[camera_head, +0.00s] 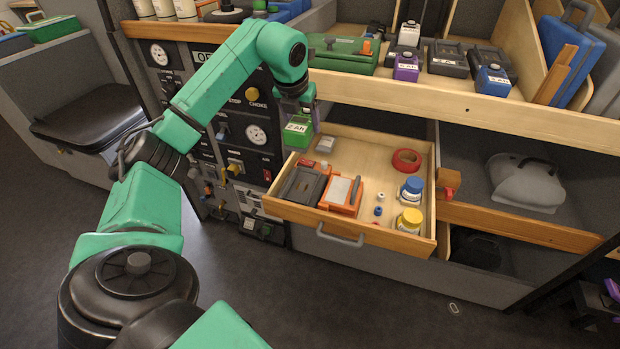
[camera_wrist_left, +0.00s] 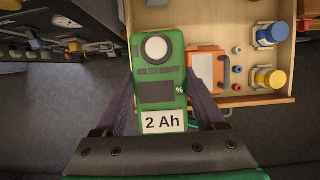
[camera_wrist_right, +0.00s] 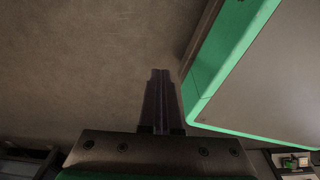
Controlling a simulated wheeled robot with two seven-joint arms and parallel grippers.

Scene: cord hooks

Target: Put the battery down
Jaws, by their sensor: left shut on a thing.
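The green battery (camera_head: 297,131) has a white "2 Ah" label. My left gripper (camera_head: 297,108) points down and is shut on it. In the left wrist view the battery (camera_wrist_left: 158,88) sits between the two fingers, with a round white button and a dark display on its face. It is held near the left rim of the open wooden drawer (camera_head: 375,234); its exact height is unclear. My right gripper (camera_wrist_right: 161,100) shows only in the right wrist view, its fingers together with nothing between them.
The drawer holds a dark case (camera_head: 302,186), an orange device (camera_head: 341,194), a red tape roll (camera_head: 406,161), a blue-capped jar (camera_head: 411,189) and a yellow-capped jar (camera_head: 408,221). Other batteries and a charger (camera_head: 447,58) stand on the shelf above. A control panel (camera_head: 235,130) is left of the drawer.

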